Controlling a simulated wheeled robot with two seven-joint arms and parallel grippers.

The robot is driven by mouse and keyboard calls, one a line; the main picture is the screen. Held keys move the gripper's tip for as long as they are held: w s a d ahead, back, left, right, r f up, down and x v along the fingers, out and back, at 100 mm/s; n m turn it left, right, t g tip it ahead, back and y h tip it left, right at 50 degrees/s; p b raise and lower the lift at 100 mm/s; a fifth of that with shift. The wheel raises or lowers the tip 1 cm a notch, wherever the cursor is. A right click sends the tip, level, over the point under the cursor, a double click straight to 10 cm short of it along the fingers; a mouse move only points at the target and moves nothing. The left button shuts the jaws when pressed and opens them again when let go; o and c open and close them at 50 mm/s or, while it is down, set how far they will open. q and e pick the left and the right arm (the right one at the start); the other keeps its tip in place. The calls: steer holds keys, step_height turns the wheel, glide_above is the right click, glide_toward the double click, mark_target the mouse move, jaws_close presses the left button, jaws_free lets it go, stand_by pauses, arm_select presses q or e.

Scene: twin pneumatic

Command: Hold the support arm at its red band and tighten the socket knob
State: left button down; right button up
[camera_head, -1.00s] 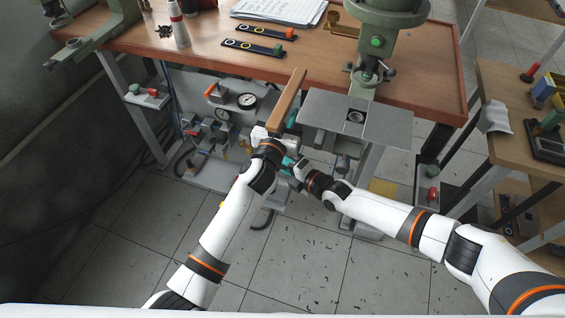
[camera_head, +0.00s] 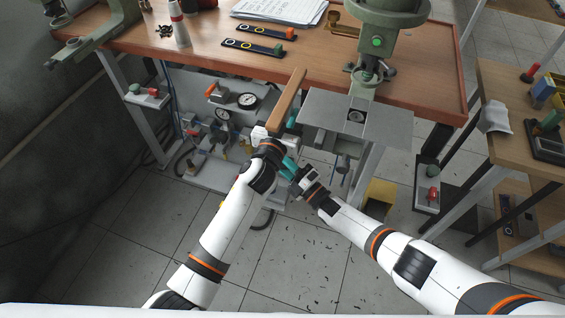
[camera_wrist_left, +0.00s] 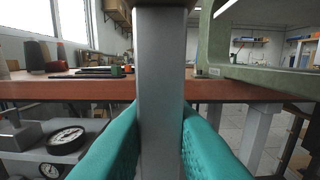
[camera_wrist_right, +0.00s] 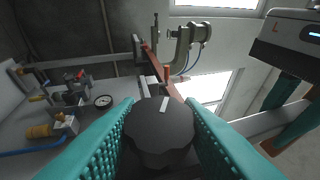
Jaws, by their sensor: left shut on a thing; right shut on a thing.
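My left gripper (camera_head: 282,131) is below the front edge of the bench. In the left wrist view its teal fingers are shut on the grey upright support arm (camera_wrist_left: 160,85), one on each side. The red band is not visible there; the fingers may cover it. My right gripper (camera_head: 288,168) is just below and to the right of the left one. In the right wrist view its teal fingers are shut on the sides of the dark, lobed socket knob (camera_wrist_right: 160,140), which carries a short white mark. The knob is hidden in the head view.
A wooden bar (camera_head: 288,103) sticks out past the bench edge (camera_head: 420,108), above my left gripper. A grey plate (camera_head: 375,118) lies to its right. A pneumatic panel with a gauge (camera_head: 247,101) stands behind on the left. The floor in front is clear apart from scattered shavings.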

stand_by(0.4)
arm_select(q)
steer(key=shift+w+d, duration=0.1)
arm_select(e)
steer(key=o, duration=1)
steer(key=shift+c, duration=0.2)
steer(key=v, duration=1.2)
steer(key=shift+f, duration=0.15)
steer(key=shift+w, duration=0.1)
arm_select(q)
steer(key=c, duration=1.2)
jaws_free()
steer(key=shift+c, duration=0.2)
